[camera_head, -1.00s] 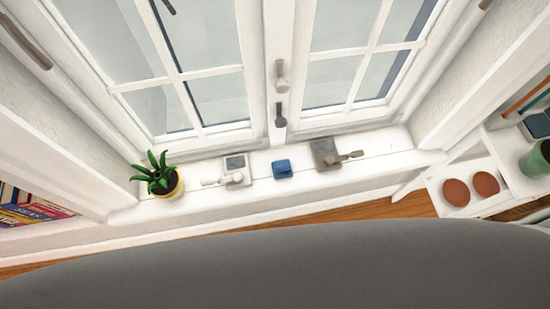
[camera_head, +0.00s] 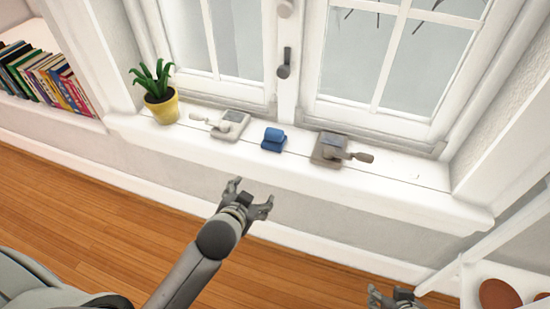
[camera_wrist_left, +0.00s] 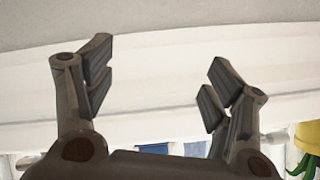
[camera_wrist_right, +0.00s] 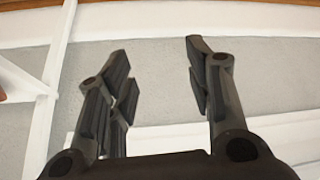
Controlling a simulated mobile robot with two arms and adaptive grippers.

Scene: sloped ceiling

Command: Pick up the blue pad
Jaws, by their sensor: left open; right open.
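The blue pad (camera_head: 273,139) is a small blue block on the white windowsill, between two grey devices with handles. My left gripper (camera_head: 252,195) is open and empty in front of the sill, nearer to me and slightly left of the pad. In the left wrist view, its spread fingers (camera_wrist_left: 160,60) have nothing between them; bits of blue show low behind the gripper, and I cannot tell which is the pad. My right gripper (camera_head: 390,296) is at the bottom edge, partly cut off. The right wrist view shows its fingers (camera_wrist_right: 157,60) open and empty, facing the wall.
A light grey device (camera_head: 228,125) stands left of the pad and a darker one (camera_head: 335,149) right of it, its handle pointing right. A potted plant (camera_head: 161,100) stands further left. The window (camera_head: 375,60) rises behind. The sill's right end is clear.

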